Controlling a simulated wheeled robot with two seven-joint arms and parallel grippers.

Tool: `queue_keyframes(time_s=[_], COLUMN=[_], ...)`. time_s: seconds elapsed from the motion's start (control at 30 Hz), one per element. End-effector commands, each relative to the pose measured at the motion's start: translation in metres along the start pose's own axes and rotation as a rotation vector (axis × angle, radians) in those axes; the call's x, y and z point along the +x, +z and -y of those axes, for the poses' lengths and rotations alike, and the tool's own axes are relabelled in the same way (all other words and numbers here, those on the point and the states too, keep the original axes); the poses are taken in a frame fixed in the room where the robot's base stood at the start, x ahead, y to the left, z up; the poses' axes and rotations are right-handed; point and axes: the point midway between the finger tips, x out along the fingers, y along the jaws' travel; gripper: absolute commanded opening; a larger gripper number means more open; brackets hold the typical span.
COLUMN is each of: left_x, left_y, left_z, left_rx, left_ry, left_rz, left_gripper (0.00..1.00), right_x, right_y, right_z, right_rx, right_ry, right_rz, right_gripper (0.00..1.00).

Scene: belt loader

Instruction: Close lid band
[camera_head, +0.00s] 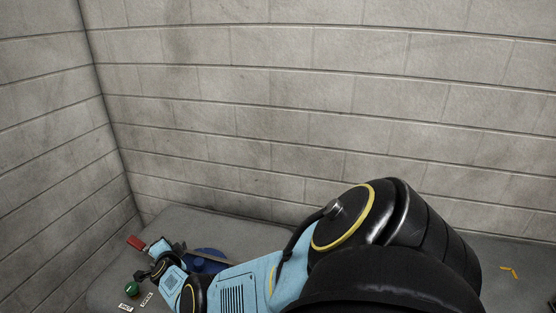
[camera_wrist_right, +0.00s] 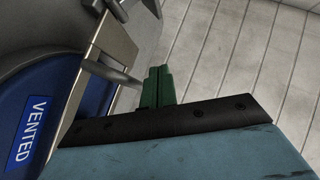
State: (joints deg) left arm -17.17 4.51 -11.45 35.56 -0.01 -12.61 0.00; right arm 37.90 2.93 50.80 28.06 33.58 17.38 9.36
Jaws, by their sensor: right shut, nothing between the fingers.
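A blue round part (camera_wrist_right: 38,110), which looks like a lid, carries a label reading VENTED at the left of the right wrist view. It also shows in the head view (camera_head: 207,266), partly behind my right arm. A flat metal strip (camera_wrist_right: 98,62), perhaps the lid band, crosses the blue part, with a rod-like metal piece (camera_wrist_right: 112,73) sticking out from it. My right gripper (camera_wrist_right: 157,86) has its green fingers together and empty, close beside the rod's end; I cannot tell whether they touch. My left gripper is not in view.
A red block (camera_head: 137,243) and a green button (camera_head: 131,289) stand left of my right arm, with small labels (camera_head: 146,299) near the button. Block walls (camera_head: 300,90) close the back and left. Yellow marks (camera_head: 509,271) lie on the grey surface at right.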

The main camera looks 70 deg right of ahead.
Motion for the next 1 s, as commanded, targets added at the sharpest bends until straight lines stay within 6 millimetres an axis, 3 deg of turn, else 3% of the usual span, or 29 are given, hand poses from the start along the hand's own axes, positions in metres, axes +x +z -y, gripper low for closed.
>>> queue_keyframes(time_s=[0.63, 1.0], left_x=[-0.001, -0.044], left_y=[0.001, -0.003], left_z=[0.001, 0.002], left_rx=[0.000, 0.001], left_ry=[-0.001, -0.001], left_rz=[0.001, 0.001], left_gripper=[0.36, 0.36], right_x=[-0.001, -0.018], right_y=[0.000, -0.009], right_z=[0.001, 0.044], right_rx=[0.000, 0.002], right_ry=[0.000, 0.001], right_rz=[0.000, 0.003], right_gripper=[0.00, 0.00])
